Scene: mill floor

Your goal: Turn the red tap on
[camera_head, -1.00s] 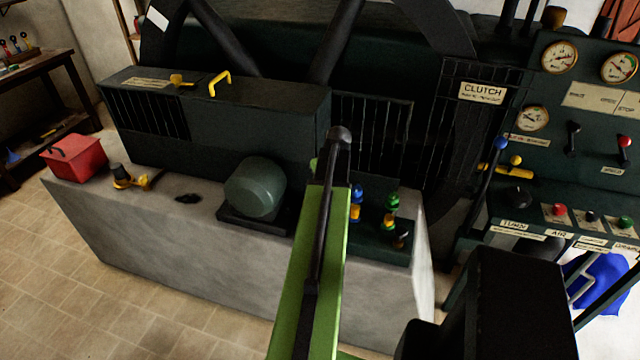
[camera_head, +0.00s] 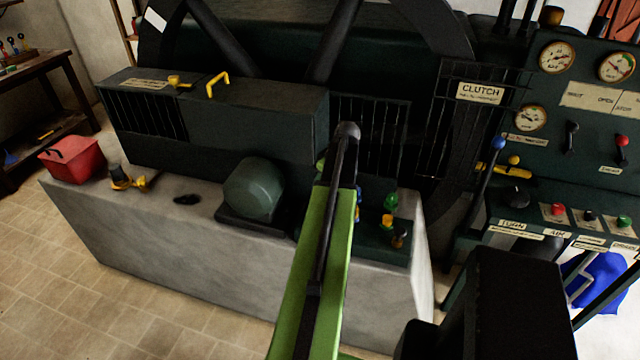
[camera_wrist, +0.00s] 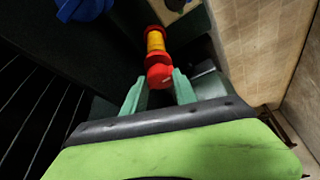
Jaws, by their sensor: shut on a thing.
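The red tap (camera_wrist: 158,75) shows in the wrist view as a red knob with a yellow band and more red behind it. My gripper (camera_wrist: 160,82) has its two pale green fingers on either side of the red knob and is shut on it. In the head view my green arm hides the red tap and the fingers. I cannot tell from these frames how far the tap is turned.
A green-topped tap (camera_head: 390,202) stands right of my arm, and a blue one (camera_head: 358,205) is mostly hidden by the arm. A rounded green housing (camera_head: 253,188) stands to the left on the concrete plinth (camera_head: 180,235). A control panel (camera_head: 590,150) is at right.

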